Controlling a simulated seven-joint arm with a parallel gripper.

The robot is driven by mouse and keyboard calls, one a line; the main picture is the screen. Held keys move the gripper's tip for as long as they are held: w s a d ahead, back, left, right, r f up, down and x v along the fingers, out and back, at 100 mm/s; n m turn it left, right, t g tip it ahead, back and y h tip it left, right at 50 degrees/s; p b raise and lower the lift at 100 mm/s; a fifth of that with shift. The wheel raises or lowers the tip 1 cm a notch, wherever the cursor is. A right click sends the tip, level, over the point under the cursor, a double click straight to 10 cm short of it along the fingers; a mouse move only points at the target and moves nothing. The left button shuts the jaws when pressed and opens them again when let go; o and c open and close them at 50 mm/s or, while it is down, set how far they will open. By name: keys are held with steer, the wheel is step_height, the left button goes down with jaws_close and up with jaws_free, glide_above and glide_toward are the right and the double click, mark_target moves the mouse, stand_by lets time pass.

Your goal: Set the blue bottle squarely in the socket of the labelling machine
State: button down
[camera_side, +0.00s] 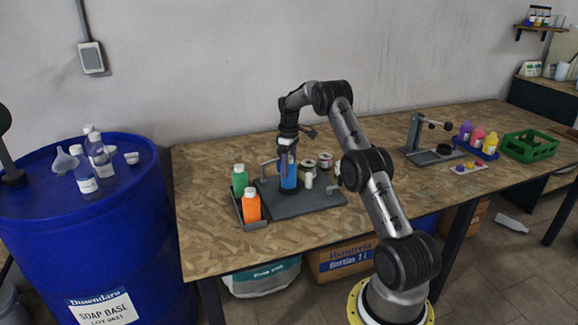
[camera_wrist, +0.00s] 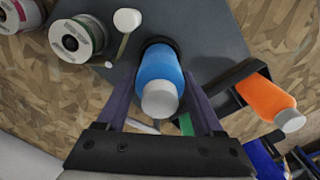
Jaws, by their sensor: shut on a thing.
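The blue bottle (camera_side: 289,178) stands roughly upright over the grey plate of the labelling machine (camera_side: 318,201). My gripper (camera_side: 287,160) reaches down from above and is shut on the blue bottle. In the wrist view the blue bottle (camera_wrist: 158,66), with its pale cap towards the camera, is between the two fingers of my gripper (camera_wrist: 158,84). The dark rim of the socket (camera_wrist: 156,41) shows around the far end of the bottle. The bottle hides the inside of the socket, so I cannot tell whether its base is fully down or square.
A dark tray beside the machine holds a green bottle (camera_side: 240,178) and an orange bottle (camera_side: 251,205). Label spools (camera_side: 325,160) lie behind the plate. A grey stand (camera_side: 415,140), colored bottles and a green crate (camera_side: 528,145) are farther right. The table's front middle is clear.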

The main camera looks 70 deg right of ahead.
jaws_free()
stand_by(0.4)
steer(key=shift+r, duration=3.75)
